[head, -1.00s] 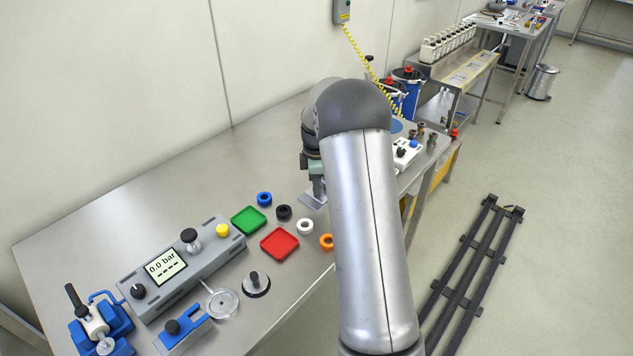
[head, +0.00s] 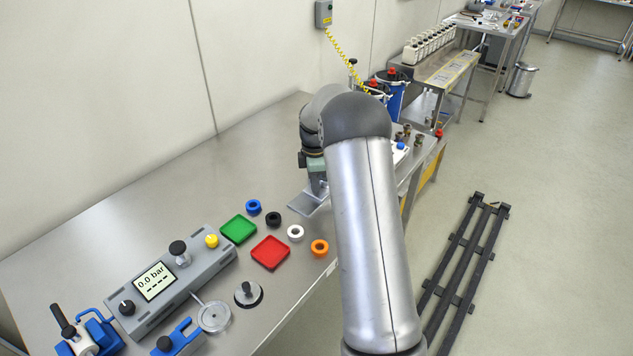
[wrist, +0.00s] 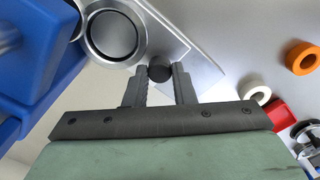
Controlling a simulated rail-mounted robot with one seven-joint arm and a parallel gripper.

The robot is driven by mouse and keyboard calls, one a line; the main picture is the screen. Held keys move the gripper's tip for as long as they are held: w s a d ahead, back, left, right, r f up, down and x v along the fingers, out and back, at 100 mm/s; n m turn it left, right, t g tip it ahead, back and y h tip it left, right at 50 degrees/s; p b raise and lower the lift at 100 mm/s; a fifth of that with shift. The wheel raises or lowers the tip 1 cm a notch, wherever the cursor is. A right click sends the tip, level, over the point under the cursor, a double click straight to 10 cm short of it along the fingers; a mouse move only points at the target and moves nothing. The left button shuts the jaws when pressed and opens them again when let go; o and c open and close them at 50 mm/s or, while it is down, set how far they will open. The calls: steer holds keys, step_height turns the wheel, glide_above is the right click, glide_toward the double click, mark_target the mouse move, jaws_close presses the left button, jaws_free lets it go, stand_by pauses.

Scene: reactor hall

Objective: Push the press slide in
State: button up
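The press slide (wrist: 172,38) is a flat metal plate with a round disc (wrist: 112,35) in or on it and a dark knob (wrist: 160,68) at its edge, in the wrist view. In the head view, a metal plate (head: 304,206) that looks like the slide juts out beneath my gripper. A large blue body (wrist: 30,75), perhaps the press, fills the wrist view's left.
To the left on the steel bench are a green tray (head: 238,229), a red tray (head: 270,253), several coloured rings and a grey gauge unit (head: 170,280) reading 0.0 bar. The white ring (wrist: 256,94) and orange ring (wrist: 302,58) lie right of the fingers in the wrist view.

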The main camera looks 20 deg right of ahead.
steer(key=shift+o, duration=0.4)
step_height(320, 180, up, 18)
steer(key=b, duration=0.2)
steer(key=shift+f, duration=0.25)
